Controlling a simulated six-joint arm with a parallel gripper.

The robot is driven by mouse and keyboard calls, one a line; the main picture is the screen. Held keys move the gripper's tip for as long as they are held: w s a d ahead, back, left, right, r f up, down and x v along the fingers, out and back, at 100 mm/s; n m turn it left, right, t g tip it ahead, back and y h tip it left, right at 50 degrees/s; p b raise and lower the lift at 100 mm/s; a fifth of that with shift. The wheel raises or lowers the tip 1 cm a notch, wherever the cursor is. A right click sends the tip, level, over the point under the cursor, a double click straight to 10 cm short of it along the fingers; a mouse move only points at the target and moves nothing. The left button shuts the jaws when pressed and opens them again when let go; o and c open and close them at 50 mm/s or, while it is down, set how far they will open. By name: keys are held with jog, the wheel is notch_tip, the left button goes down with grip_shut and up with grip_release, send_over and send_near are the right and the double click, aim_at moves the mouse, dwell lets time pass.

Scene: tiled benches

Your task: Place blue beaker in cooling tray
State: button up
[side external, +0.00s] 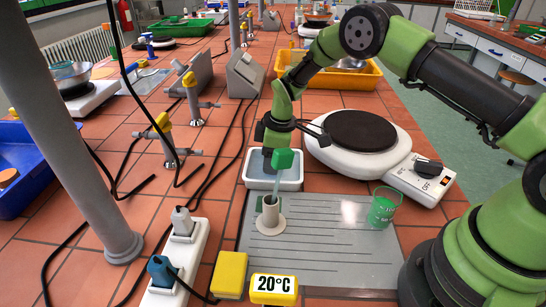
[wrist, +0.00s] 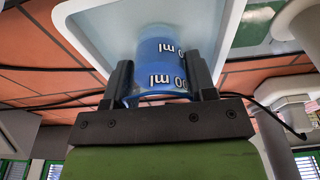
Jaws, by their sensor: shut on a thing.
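The blue beaker (wrist: 160,62) with white "ml" markings shows in the wrist view, between the two dark fingers of my gripper (wrist: 159,72). The gripper is shut on it. The pale cooling tray (wrist: 85,22) lies behind the beaker there. In the side external view the white tray (side external: 257,184) stands on the bench, with my gripper (side external: 270,155) directly over it. The beaker is mostly hidden there by the gripper and a green-headed tool, so I cannot tell whether it touches the tray floor.
The green-headed tool (side external: 283,159) stands in a beige holder (side external: 270,222) in front of the tray. A hotplate (side external: 358,132) is to the right. A beaker of green liquid (side external: 383,207) stands on the grey mat (side external: 320,245). A power strip (side external: 182,250) and cables lie left.

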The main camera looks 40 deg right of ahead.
jog(key=shift+f, duration=0.15)
jog(key=o, duration=1)
jog(key=shift+c, duration=0.2)
notch_tip(320, 180, up, 12)
jog(key=s+d, duration=0.1)
jog(key=shift+s+d+r, duration=0.15)
jog(key=shift+r, duration=0.05)
